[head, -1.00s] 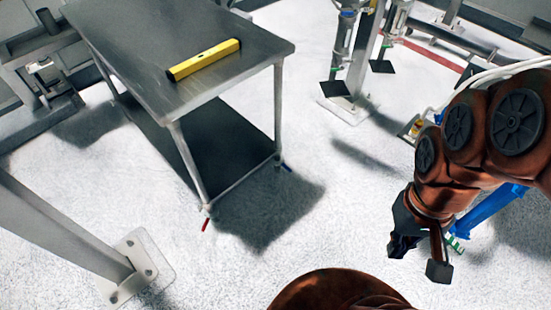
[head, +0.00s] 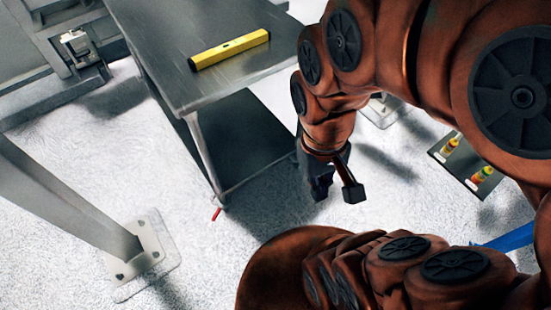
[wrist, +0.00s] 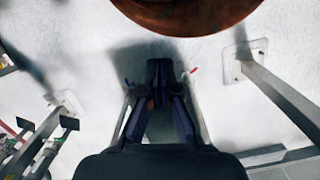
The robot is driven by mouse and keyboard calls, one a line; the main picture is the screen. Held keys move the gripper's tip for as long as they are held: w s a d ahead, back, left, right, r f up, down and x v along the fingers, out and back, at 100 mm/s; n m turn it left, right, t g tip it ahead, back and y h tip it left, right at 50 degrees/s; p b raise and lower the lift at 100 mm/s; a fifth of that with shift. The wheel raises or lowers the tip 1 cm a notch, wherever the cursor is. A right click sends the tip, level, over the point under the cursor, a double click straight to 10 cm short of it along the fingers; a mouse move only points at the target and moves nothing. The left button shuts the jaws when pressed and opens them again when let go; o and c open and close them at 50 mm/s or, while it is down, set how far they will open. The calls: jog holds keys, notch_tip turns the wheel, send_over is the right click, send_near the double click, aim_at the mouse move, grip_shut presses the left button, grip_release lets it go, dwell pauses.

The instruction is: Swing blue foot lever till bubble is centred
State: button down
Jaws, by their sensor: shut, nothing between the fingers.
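The steel table (head: 190,88) stands at the upper middle of the head view with a yellow spirit level (head: 230,50) on top. The level's bubble is too small to read. A red foot lever (head: 216,213) shows at the near leg. The blue foot lever (wrist: 128,82) shows small in the wrist view, left of my gripper, with the red lever on the right (wrist: 193,70). In the head view my arm hides the blue lever. My gripper (head: 337,190) is shut and empty, pointing down beside the table's right side, apart from both levers.
A post with a bolted floor plate (head: 142,258) stands at the left. A dark tray with small bottles (head: 467,165) is at the right. Open floor (head: 220,245) lies in front of the table.

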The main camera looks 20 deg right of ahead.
jog(key=w+d+f+n+h+b, duration=0.25)
jog(key=w+d+f+b, duration=0.4)
jog(key=w+f, duration=0.45)
jog(key=w+d+f+n+t+h+b, duration=0.1)
jog(key=w+d+f+n+b, duration=0.35)
jog(key=w+f+b, duration=0.5)
jog(key=w+d+f+n+h+b, duration=0.1)
jog(key=w+d+f+n+b, duration=0.35)
jog(key=w+f, duration=0.8)
jog(key=w+d+f+n+t+b, duration=0.1)
jog(key=w+f+n+b, duration=0.35)
jog(key=f, duration=0.95)
jog(key=w+d+f+n+b, duration=0.2)
jog(key=w+f+b, duration=0.4)
jog(key=f, duration=0.9)
jog(key=w+d+f+n+t+b, duration=0.1)
jog(key=w+f+n+b, duration=0.45)
jog(key=f, duration=0.85)
jog(key=d+f+m+b, duration=0.2)
jog(key=d+f+b, duration=0.4)
jog(key=f, duration=0.3)
jog(key=shift+d+m+b, duration=0.35)
jog(key=shift+d+b, duration=0.05)
jog(key=shift+d, duration=0.4)
jog(key=shift+p, duration=0.45)
